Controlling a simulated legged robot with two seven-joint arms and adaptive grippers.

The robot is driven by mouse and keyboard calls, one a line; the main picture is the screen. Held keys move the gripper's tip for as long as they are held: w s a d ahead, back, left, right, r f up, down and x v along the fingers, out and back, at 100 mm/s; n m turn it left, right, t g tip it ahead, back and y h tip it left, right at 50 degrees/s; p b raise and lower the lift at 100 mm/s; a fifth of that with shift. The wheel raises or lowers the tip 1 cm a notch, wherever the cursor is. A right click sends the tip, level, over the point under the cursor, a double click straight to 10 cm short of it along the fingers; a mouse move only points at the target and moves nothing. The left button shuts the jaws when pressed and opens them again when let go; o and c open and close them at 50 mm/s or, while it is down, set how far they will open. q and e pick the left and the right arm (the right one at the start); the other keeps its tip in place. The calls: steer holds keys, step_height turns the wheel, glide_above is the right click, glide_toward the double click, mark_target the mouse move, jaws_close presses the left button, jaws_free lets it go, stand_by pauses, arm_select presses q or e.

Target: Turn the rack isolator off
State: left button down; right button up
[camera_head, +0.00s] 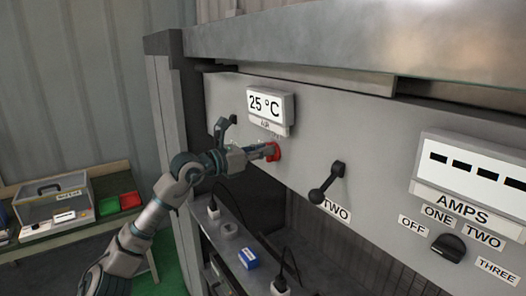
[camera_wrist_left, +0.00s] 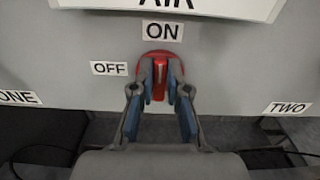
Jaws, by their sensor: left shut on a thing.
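The rack isolator is a red rotary switch (camera_wrist_left: 160,72) on the grey panel, with an ON label (camera_wrist_left: 162,31) above it and an OFF label (camera_wrist_left: 109,68) to its left. Its handle stands upright, in line with ON. My left gripper (camera_wrist_left: 165,90) is shut on the red handle, one finger on each side of it. In the head view the red switch (camera_head: 274,152) shows at the tip of my left gripper (camera_head: 268,152), below the 25 °C display (camera_head: 265,106). My right gripper is not in view.
Two black levers flank the switch, one on the left (camera_head: 222,130) and one on the right (camera_head: 327,184). An AMPS display (camera_head: 473,172) and black knob (camera_head: 448,247) are at the right. A shelf with cables lies below; a side table (camera_head: 95,222) holds a case and coloured bins.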

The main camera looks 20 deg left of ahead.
arm_select(q)
steer(key=shift+w+a+f+n+b, duration=0.25)
steer(key=shift+n+b, duration=0.3)
steer(key=shift+n, duration=2.4)
steer(key=shift+a+f+n+b, duration=0.15)
steer(key=shift+f+n+b, duration=0.3)
steer(key=shift+n, duration=2.45)
steer(key=shift+w+a+f+n+b, duration=0.2)
steer(key=shift+n+b, duration=0.45)
steer(key=shift+n, duration=2.3)
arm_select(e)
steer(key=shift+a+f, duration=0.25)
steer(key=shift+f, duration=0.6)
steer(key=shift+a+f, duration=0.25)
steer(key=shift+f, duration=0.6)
arm_select(q)
steer(key=c, duration=1.2)
jaws_free()
steer(key=shift+s, duration=0.1)
steer(key=shift+o, duration=0.2)
steer(key=shift+a, duration=0.2)
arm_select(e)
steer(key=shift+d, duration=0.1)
arm_select(q)
steer(key=shift+a, duration=0.1)
